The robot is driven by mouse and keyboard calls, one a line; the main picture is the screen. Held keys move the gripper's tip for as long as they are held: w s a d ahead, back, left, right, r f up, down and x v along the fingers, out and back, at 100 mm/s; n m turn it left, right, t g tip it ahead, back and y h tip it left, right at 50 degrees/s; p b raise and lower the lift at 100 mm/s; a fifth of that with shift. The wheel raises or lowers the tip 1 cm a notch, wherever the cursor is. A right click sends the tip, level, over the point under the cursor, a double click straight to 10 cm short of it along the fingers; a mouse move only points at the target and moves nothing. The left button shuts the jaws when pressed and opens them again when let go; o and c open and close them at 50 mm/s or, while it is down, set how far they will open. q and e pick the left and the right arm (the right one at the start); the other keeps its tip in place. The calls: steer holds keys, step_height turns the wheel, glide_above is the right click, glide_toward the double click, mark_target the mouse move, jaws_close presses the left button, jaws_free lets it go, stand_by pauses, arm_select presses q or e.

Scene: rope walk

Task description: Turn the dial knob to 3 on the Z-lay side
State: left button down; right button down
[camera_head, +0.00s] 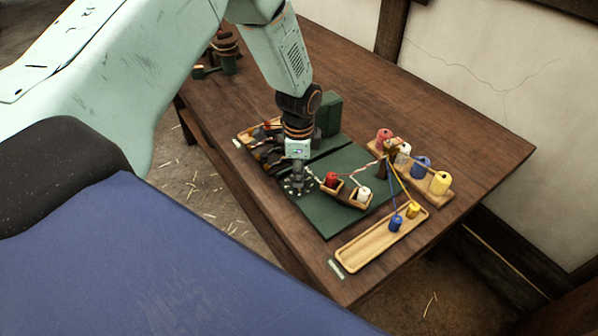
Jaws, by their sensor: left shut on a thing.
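My left gripper (298,187) points straight down over the left front part of the green mat (335,221). It is shut on the dial knob, which is mostly hidden by the fingers. Small white marks (289,186) ring the fingertips on a dark dial face. The marks are too small to read, so I cannot tell the setting or which side is the Z-lay side. My right gripper is not in view.
Right of the gripper, a wooden holder (345,201) carries red and white spools. A rack (437,199) of several spools stands behind. A long wooden tray (362,250) lies in front. A green box (329,112) stands behind my gripper. The table's back right (480,143) is clear.

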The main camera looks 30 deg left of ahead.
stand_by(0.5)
arm_select(q)
steer(key=c, duration=1)
jaws_free()
steer(key=shift+r, duration=0.1)
step_height(320, 180, up, 12)
steer(key=shift+s+f, duration=0.1)
